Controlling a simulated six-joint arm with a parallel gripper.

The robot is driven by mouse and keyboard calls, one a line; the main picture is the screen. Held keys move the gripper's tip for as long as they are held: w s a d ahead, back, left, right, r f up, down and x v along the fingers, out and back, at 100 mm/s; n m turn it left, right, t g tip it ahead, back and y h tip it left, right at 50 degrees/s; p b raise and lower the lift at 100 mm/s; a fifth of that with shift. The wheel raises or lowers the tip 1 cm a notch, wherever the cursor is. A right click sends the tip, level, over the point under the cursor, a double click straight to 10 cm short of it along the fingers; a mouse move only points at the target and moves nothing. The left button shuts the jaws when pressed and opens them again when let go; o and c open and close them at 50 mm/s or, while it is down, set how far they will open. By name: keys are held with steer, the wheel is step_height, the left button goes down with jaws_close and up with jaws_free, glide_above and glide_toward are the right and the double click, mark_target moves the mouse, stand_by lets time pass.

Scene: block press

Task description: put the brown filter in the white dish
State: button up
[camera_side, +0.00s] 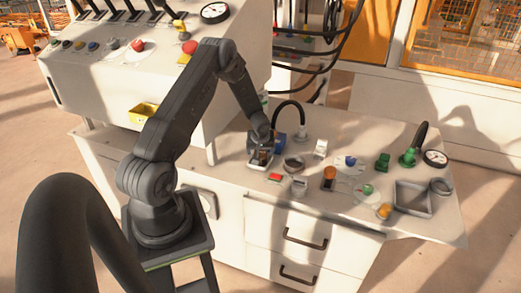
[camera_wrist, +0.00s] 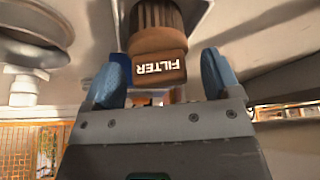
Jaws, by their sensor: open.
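The brown filter (camera_wrist: 158,50), with white FILTER lettering upside down in the picture, is at the top centre of the wrist view. My gripper (camera_wrist: 166,78) is open, with one blue fingertip on each side of the filter; contact is not clear. In the side view my gripper (camera_side: 262,146) is low over the left part of the bench. A pale, rimmed dish (camera_side: 253,164) is directly below it, with something brown above or inside it. I cannot tell whether the filter stands in this dish or beside it.
A blue block (camera_side: 280,144) and a round grey ring (camera_side: 293,164) are close to my gripper. A red block (camera_side: 275,177), an orange-topped cylinder (camera_side: 329,174) and a grey square tray (camera_side: 412,198) are further right. A console (camera_side: 110,75) rises behind on the left.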

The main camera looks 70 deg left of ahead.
steer(key=s+d+r+m+t, duration=0.1)
steer(key=s+d+r+m, duration=0.15)
steer(key=d+r, duration=1)
steer(key=s+d+r+m+t, duration=0.1)
steer(key=d+r+m, duration=0.2)
steer(key=d+r, duration=1)
steer(key=s+d+r+m+t+h, duration=0.1)
steer(key=s+d+r+m+h, duration=0.1)
steer(key=s+d+r+m, duration=0.2)
steer(key=s+d+r+m+t+h, duration=0.1)
steer(key=s+d+r+m, duration=0.3)
steer(key=s+d, duration=0.4)
steer(key=shift+s+d+r+h, duration=0.3)
steer(key=shift+s+r+h, duration=0.35)
steer(key=shift+s, duration=0.55)
